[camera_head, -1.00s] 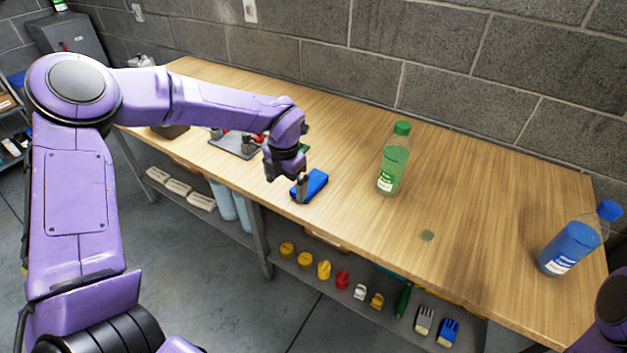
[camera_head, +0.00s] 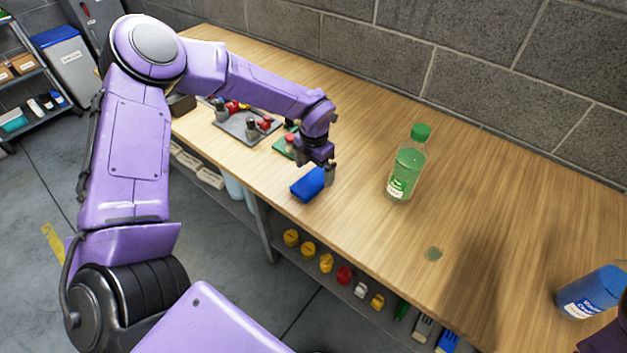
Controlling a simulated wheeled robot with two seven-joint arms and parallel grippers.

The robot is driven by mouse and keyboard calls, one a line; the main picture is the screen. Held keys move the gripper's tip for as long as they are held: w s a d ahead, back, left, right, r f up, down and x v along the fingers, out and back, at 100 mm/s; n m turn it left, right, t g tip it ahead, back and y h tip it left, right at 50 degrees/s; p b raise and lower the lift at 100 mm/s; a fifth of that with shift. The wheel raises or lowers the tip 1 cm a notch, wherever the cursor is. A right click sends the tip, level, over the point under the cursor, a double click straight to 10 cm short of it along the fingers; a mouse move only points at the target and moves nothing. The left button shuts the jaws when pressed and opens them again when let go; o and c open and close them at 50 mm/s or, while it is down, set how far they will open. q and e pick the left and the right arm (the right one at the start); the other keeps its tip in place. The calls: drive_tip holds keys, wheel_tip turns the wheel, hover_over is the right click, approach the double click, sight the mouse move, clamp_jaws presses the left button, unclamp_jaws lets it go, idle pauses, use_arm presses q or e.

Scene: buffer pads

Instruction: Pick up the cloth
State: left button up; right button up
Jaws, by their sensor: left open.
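The blue cloth (camera_head: 306,186) appears as a thick folded block lying on the wooden workbench (camera_head: 365,240), near its front edge. My left gripper (camera_head: 328,176) points down at the right end of the cloth. It is open, with a finger showing beside that end; I cannot tell whether it touches. The far finger is partly hidden.
A green bottle (camera_head: 405,172) stands right of the cloth, and a blue bottle (camera_head: 590,294) is at the far right. A grey plate (camera_head: 236,132) with red-handled parts lies behind left. A small green spot (camera_head: 434,254) marks the bench. Yellow and red items fill the shelf below.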

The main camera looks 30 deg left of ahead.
sight(313, 180)
use_arm(q)
drive_tip(key=f, duration=0.2)
drive_tip(key=f+p, duration=0.1)
drive_tip(key=f, duration=0.1)
drive_tip(key=shift+a+f, duration=0.2)
drive_tip(key=shift+f, duration=0.1)
drive_tip(key=c, duration=1.1)
drive_tip(key=shift+r, duration=0.1)
drive_tip(key=shift+c, duration=0.2)
